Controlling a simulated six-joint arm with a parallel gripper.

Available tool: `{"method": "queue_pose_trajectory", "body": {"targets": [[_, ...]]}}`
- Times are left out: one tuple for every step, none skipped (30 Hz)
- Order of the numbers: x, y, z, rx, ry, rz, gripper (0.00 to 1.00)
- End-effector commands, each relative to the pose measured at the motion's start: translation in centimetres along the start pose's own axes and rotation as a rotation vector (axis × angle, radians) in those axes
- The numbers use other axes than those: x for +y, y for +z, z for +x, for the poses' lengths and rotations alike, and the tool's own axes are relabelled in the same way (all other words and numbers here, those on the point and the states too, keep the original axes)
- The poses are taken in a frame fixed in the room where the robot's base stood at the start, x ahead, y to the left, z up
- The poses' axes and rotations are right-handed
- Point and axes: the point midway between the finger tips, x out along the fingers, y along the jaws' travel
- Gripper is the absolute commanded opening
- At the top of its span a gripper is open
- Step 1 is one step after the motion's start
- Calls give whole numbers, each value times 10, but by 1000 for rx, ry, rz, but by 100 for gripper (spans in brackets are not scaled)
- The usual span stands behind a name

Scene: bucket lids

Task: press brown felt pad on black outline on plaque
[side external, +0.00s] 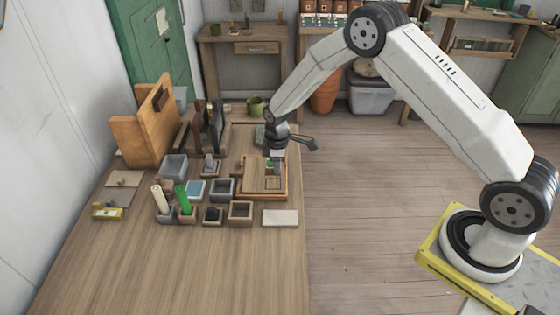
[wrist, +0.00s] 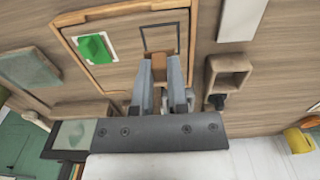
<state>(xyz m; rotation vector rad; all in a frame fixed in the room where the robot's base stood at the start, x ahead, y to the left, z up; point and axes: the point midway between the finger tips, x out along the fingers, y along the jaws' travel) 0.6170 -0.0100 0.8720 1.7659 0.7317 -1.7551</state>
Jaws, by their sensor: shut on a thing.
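My gripper (wrist: 159,65) is shut on a small brown felt pad (wrist: 158,75) in the wrist view. The plaque (wrist: 118,70) is a wooden board with a raised pale rim. On it a black square outline (wrist: 143,38) lies just beyond the pad, its near part hidden by the pad and fingers. A green pad (wrist: 95,48) lies on a white patch left of the outline. In the side external view my gripper (side external: 276,156) is over the far part of the plaque (side external: 263,194); the brown pad is too small to make out there.
Several small open boxes, including a grey one (side external: 222,189) and a wooden one (side external: 240,212), stand left and in front of the plaque. A white block (side external: 280,218) lies near the table's right edge. The table front (side external: 170,270) is clear. A tall wooden holder (side external: 145,125) stands far left.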

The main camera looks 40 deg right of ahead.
Motion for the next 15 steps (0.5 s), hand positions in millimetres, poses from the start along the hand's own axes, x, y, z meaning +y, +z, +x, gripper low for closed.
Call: {"method": "queue_pose_trajectory", "body": {"targets": [[0,0,5,-1,-1,0,0],[0,0,8,-1,-1,0,0],[0,0,11,-1,-1,0,0],[0,0,14,-1,-1,0,0],[0,0,17,-1,-1,0,0],[0,0,20,-1,-2,0,0],[0,0,23,-1,-1,0,0],[0,0,25,-1,-1,0,0],[0,0,27,0,0,0,0],[0,0,29,0,0,0,0],[0,0,31,0,0,0,0],[0,0,33,0,-1,0,0],[0,0,34,0,0,0,0],[0,0,35,0,0,0,0],[0,0,36,0,0,0,0]]}}
